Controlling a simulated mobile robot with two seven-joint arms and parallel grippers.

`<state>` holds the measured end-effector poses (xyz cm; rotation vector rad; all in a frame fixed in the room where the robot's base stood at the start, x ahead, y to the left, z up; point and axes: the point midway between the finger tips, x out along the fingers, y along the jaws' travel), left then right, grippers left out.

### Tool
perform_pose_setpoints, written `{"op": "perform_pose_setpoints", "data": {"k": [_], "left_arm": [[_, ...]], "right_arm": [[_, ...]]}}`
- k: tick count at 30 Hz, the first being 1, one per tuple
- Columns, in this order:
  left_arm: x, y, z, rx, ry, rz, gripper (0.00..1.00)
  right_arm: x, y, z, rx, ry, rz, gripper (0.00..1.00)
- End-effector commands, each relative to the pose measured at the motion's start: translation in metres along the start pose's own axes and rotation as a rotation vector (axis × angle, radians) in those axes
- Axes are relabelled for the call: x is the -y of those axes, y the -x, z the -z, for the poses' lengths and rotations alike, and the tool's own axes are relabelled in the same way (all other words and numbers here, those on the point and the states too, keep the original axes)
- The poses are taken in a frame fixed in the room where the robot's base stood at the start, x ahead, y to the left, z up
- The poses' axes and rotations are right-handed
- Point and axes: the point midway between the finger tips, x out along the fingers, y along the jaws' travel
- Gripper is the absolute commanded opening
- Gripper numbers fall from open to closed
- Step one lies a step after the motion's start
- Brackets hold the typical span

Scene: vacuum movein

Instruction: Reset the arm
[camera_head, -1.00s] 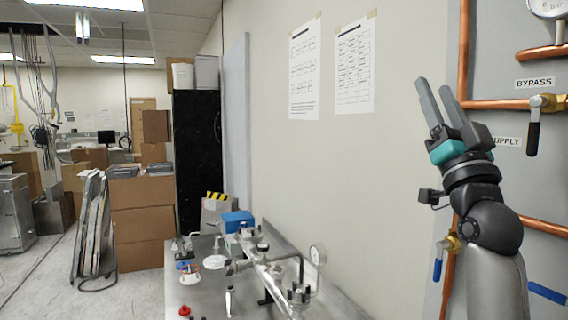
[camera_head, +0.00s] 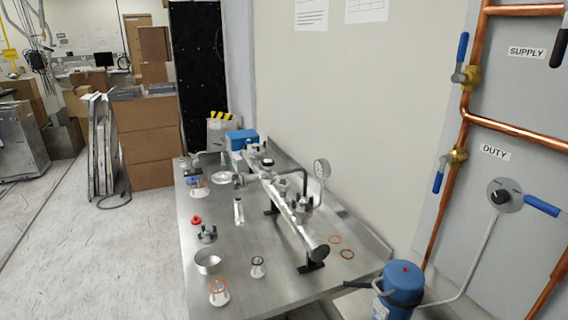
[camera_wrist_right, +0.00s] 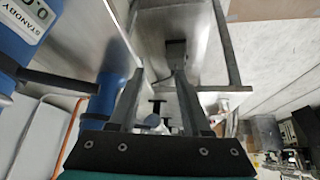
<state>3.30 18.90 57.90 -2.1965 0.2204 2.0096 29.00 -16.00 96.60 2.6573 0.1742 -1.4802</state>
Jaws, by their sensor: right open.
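My right gripper (camera_wrist_right: 158,76) shows only in the right wrist view. Its two dark fingers stand apart with nothing between them. Grey metal surfaces lie beyond the fingertips, and a blue body with a "STANDBY" display (camera_wrist_right: 30,22) is at the upper left of that view. Neither my right arm nor my left arm shows in the head view now.
A steel bench (camera_head: 255,275) carries a metal pipe assembly (camera_head: 290,205), a steel cup (camera_head: 208,262) and small fittings. A blue pump (camera_head: 398,285) stands at its right end, beside a panel with copper pipes (camera_head: 515,130).

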Motion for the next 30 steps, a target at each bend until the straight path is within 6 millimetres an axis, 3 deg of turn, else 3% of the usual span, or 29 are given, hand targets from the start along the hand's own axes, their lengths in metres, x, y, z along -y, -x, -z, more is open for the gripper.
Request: {"op": "perform_pose_setpoints", "data": {"k": [1, 6, 17, 23, 30], "left_arm": [[0.000, 0.000, 0.001, -0.002, 0.000, 0.000, 0.50], [0.000, 0.000, 0.002, -0.004, 0.000, 0.001, 0.50], [0.000, -0.013, 0.003, -0.007, 0.000, 0.001, 0.50], [0.000, -0.023, 0.002, -0.006, 0.000, 0.001, 0.50], [0.000, -0.035, 0.000, -0.006, 0.000, 0.001, 0.50]], "right_arm": [[0.004, 0.004, -0.024, 0.065, 0.005, 0.001, 0.48], [0.013, 0.021, -0.087, 0.254, 0.022, 0.004, 0.48], [0.016, -0.072, -0.128, 0.290, 0.025, 0.010, 0.48], [0.019, -0.135, -0.175, 0.321, 0.030, 0.016, 0.48], [0.022, -0.197, -0.248, 0.362, 0.037, 0.021, 0.48]]}}
